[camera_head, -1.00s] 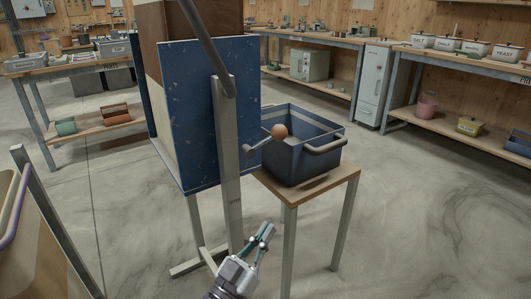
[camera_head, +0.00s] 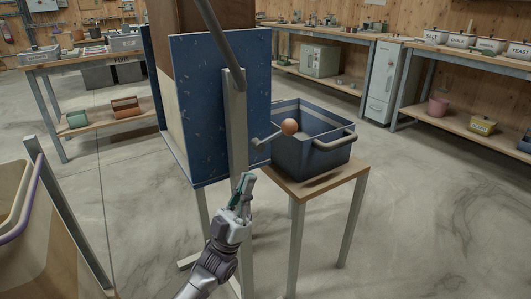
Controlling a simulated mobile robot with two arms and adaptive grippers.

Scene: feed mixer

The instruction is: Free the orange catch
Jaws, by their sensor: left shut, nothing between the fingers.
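An orange ball-shaped catch (camera_head: 289,126) sits on the end of a short grey rod that sticks out from the post on the blue panel's right side. It hangs in front of the blue bin's left rim. My left gripper (camera_head: 243,184) is shut and empty, pointing up in front of the grey post (camera_head: 238,130), below and left of the orange ball. It is apart from the ball; whether it touches the post I cannot tell. The blue speckled panel (camera_head: 205,110) stands upright behind the post. My right gripper is not in view.
A blue bin (camera_head: 318,158) with a grey handle stands on a small wooden table (camera_head: 345,177) right of the panel. A tan container (camera_head: 40,240) with a purple rim is at the lower left. Workbenches line the back. The floor at right is clear.

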